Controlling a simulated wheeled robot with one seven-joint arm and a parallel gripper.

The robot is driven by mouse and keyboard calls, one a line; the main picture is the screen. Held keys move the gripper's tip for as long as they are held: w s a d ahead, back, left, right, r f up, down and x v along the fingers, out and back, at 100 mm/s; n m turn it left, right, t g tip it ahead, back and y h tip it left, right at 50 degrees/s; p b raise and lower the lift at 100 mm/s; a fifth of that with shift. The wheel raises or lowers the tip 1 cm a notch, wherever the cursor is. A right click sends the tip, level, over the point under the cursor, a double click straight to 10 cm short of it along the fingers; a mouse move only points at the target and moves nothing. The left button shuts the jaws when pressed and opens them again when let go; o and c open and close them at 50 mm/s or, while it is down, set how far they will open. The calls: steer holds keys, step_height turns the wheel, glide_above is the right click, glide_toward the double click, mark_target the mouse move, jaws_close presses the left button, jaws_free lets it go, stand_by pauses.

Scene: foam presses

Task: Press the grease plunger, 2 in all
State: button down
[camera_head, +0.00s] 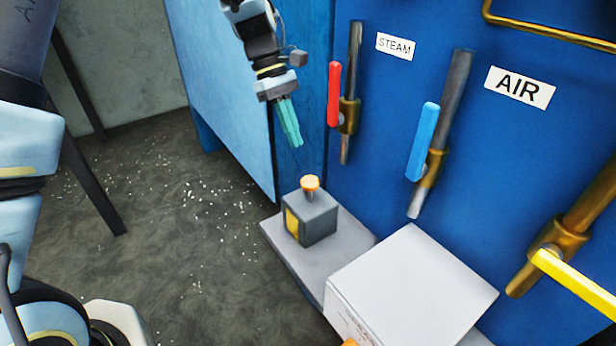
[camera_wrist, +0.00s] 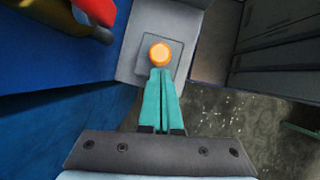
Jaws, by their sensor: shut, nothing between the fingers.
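The grease plunger is an orange-topped button (camera_head: 310,183) on a short stem, standing up from a small grey box (camera_head: 318,221) with a yellow side panel. My gripper (camera_head: 297,144), with teal fingers, is shut and empty. It points down and hangs above the plunger, a little to its left in the head view, with a clear gap between. In the wrist view the orange top (camera_wrist: 160,54) shows just beyond the shut fingertips (camera_wrist: 160,72). The fingers hide part of the box there.
The box stands on a grey ledge (camera_head: 277,240). A white-topped box (camera_head: 410,285) is at its right. On the blue wall are a red handle (camera_head: 334,95) on the steam pipe, a blue handle (camera_head: 423,142) and a yellow handle (camera_head: 575,280). Speckled floor lies open at left.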

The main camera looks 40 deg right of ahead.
mark_target(309, 179)
steer(key=b+x, duration=0.4)
steer(key=x, duration=0.1)
steer(key=shift+f+b, duration=0.3)
steer(key=shift+b, duration=0.1)
steer(key=shift+s+f+b, duration=0.45)
steer(key=shift+f+b, duration=0.1)
steer(key=shift+b, duration=0.05)
